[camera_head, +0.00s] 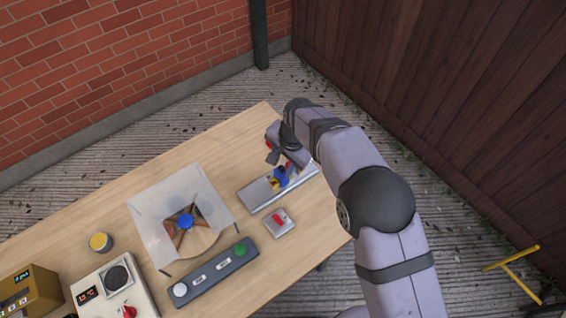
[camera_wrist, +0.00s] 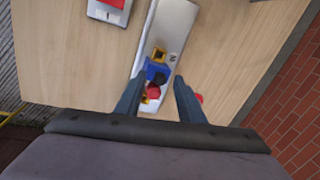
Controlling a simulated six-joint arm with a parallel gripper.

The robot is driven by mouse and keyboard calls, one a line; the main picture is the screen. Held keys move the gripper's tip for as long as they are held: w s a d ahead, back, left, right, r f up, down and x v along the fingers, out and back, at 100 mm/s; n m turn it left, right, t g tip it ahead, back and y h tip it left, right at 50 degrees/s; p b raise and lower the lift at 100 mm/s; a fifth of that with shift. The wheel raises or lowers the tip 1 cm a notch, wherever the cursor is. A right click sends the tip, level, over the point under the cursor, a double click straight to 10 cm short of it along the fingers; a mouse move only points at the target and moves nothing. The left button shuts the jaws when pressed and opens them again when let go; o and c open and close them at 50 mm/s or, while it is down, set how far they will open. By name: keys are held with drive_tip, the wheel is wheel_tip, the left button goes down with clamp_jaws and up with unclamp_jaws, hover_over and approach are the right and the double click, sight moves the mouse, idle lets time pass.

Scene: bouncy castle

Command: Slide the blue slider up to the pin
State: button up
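The blue slider (camera_head: 282,176) sits on a silver metal track (camera_head: 256,194) near the table's far right edge. I cannot tell which part is the pin. My gripper (camera_wrist: 159,92) is open, its two fingers apart on either side of the track's near end. In the head view my gripper (camera_head: 277,155) hangs by the track, partly hiding it.
A small plate with a red switch (camera_head: 278,218) lies beside the track. A grey bar with green and white buttons (camera_head: 212,273), a clear-walled box with a blue knob (camera_head: 186,221), a yellow-topped can (camera_head: 100,242) and a dial box (camera_head: 115,290) stand leftward.

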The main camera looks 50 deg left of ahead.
clamp_jaws()
drive_tip(key=shift+s, duration=0.15)
unclamp_jaws()
drive_tip(key=shift+r, duration=0.1)
wheel_tip(320, 180, up, 7)
drive_tip(key=d+b, duration=0.1)
drive_tip(key=b, duration=0.1)
drive_tip(key=shift+d, duration=0.2)
idle(0.6)
